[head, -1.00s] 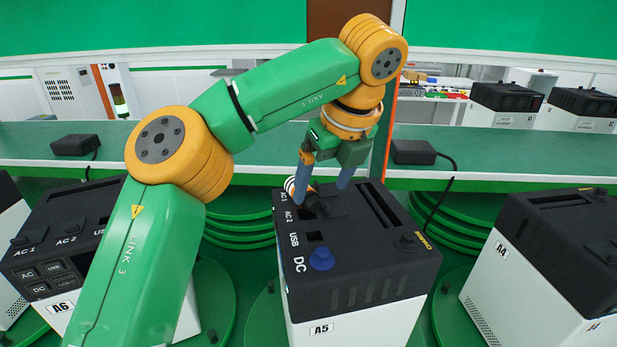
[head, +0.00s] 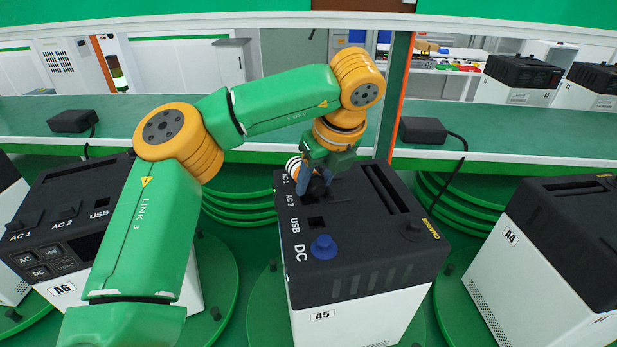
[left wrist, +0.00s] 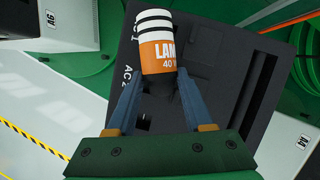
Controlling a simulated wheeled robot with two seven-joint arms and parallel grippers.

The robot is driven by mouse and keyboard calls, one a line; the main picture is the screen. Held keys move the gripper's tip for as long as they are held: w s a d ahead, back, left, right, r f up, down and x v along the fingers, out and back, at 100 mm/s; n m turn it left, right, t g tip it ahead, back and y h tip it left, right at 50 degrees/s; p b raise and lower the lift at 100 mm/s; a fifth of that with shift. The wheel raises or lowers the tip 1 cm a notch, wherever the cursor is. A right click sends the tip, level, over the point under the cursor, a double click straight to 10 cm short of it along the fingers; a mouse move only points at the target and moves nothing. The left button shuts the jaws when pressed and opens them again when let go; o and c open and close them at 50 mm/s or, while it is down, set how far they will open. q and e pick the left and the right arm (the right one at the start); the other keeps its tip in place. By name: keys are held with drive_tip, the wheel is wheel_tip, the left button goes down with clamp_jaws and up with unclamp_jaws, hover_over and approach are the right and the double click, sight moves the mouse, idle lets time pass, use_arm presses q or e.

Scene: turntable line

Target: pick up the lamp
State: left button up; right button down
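The lamp (left wrist: 156,45) is a short cylinder with white and orange bands and a label that begins "LAM". In the left wrist view it lies just at the fingertips of my left gripper (left wrist: 160,78), with its near end in the gap between them. The gripper looks open, one finger on each side; I cannot tell whether they touch the lamp. In the head view the lamp (head: 293,169) shows partly, at the far left edge of the black top of machine A5, beside my left gripper (head: 316,188). My right gripper is not in view.
A green shelf (head: 230,125) behind carries black adapters (head: 422,130) with cables.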

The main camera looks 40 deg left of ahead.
use_arm(q)
drive_tip(key=shift+s+d, duration=0.1)
drive_tip(key=shift+s, duration=0.05)
clamp_jaws()
drive_tip(key=shift+w+r+b, duration=0.2)
drive_tip(key=shift+r+b, duration=0.25)
drive_tip(key=shift+b, duration=0.1)
drive_tip(key=r, duration=0.1)
drive_tip(key=s+r, duration=0.1)
drive_tip(key=r, duration=0.2)
drive_tip(key=shift+s+d+r, duration=0.15)
drive_tip(key=shift+s+d, duration=0.05)
drive_tip(key=shift+d, duration=0.05)
drive_tip(key=s+d+r, duration=0.5)
drive_tip(key=s+r, duration=0.3)
drive_tip(key=s, duration=0.3)
drive_tip(key=shift+s+d, duration=0.2)
drive_tip(key=shift+d, duration=0.1)
